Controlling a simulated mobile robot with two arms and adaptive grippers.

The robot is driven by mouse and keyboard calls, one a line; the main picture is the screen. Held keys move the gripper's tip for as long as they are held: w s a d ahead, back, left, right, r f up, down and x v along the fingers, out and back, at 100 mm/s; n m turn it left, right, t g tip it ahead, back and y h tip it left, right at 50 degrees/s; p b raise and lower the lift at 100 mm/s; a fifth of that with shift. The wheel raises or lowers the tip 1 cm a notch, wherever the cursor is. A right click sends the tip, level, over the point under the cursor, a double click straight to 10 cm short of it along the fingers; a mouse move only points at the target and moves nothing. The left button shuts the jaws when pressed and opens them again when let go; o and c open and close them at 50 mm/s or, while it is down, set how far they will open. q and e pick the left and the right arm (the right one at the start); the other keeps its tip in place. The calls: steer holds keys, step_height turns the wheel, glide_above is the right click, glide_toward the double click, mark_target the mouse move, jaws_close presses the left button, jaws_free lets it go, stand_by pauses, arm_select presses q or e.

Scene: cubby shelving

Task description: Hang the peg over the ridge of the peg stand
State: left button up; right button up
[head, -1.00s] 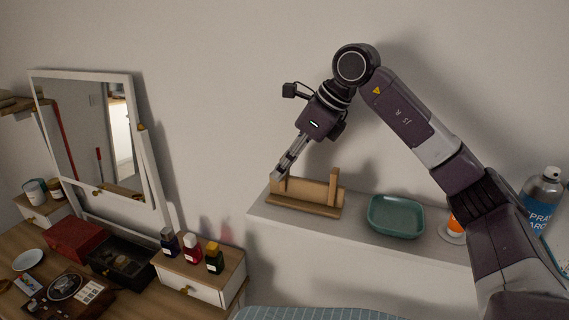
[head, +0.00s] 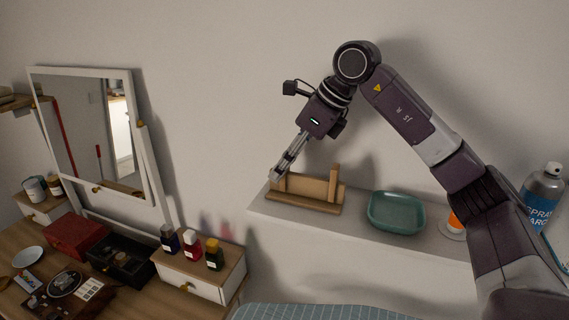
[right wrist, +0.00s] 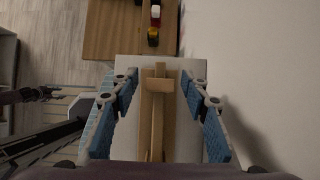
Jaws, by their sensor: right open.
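The wooden peg stand (head: 306,204) sits on the white wall shelf, with a low ridge and an upright post at its right end. My right gripper (head: 275,177) reaches down at the stand's left end. In the right wrist view, my right gripper (right wrist: 160,80) is open, its blue-padded fingers on either side of the stand with gaps to it. A light wooden crosspiece (right wrist: 160,86) lies across the ridge between the fingers. It looks like the peg, but I cannot tell it surely from the stand. A dark claw, likely my left gripper (right wrist: 42,94), shows at the left.
A teal tray (head: 396,212) stands right of the stand on the shelf (head: 352,226). An orange-and-white item (head: 453,224) and a spray can (head: 541,195) are farther right. Small bottles (head: 191,248) stand on a drawer box at lower left, near a mirror (head: 85,135).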

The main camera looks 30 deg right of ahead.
steer(key=v, duration=1.1)
steer(key=shift+s+r, duration=0.2)
steer(key=shift+r, duration=0.1)
steer(key=shift+d, duration=0.1)
